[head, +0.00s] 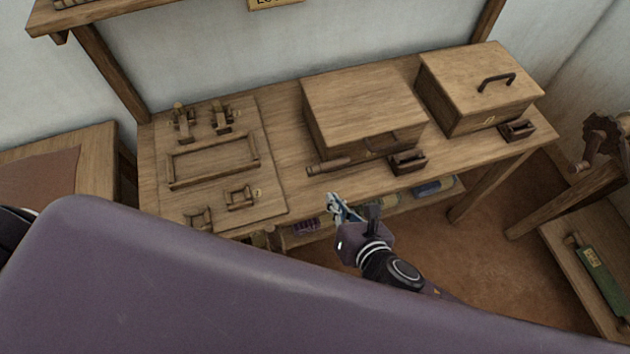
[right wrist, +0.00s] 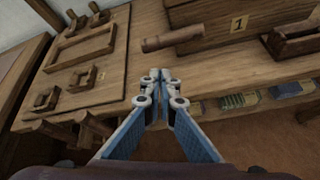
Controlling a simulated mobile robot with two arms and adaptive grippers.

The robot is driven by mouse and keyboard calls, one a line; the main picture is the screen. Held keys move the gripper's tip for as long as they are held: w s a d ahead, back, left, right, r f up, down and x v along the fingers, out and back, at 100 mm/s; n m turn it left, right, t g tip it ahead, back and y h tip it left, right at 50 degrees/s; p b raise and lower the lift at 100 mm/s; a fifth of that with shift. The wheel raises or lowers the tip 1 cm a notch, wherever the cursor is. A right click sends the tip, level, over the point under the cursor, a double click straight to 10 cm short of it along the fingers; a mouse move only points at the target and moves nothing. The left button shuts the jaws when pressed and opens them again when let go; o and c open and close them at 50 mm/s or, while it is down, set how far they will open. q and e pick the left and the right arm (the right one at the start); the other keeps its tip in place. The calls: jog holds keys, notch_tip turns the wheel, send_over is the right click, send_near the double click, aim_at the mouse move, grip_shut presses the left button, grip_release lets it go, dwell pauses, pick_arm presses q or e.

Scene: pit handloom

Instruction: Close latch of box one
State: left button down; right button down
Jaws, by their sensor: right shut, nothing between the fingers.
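Box one (head: 362,100) is the wooden box in the middle of the bench, its flat lid apparently down. Its front, with a yellow "1" tag (right wrist: 239,23), shows at the top of the right wrist view. A dark shape on the front in the head view may be the latch; I cannot tell its position. My right gripper (head: 333,203) is in front of the bench's front edge, apart from the box. It also shows in the right wrist view (right wrist: 161,76), fingertips together and empty. My left gripper is not in view.
A wooden cylinder (head: 328,167) and a small open wooden holder (head: 407,161) lie in front of box one. A handled box (head: 478,82) stands to its right. A board with wooden fittings (head: 274,190) lies left. A lower shelf holds colourful items (head: 433,187).

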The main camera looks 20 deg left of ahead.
aim_at(330, 166)
jog(key=shift+s+a+r+n+y, duration=0.35)
jog(key=shift+s+r+n, duration=0.15)
jog(key=shift+n, duration=0.6)
jog(key=shift+f, duration=0.1)
jog(key=x, duration=1)
jog(key=shift+p, duration=0.3)
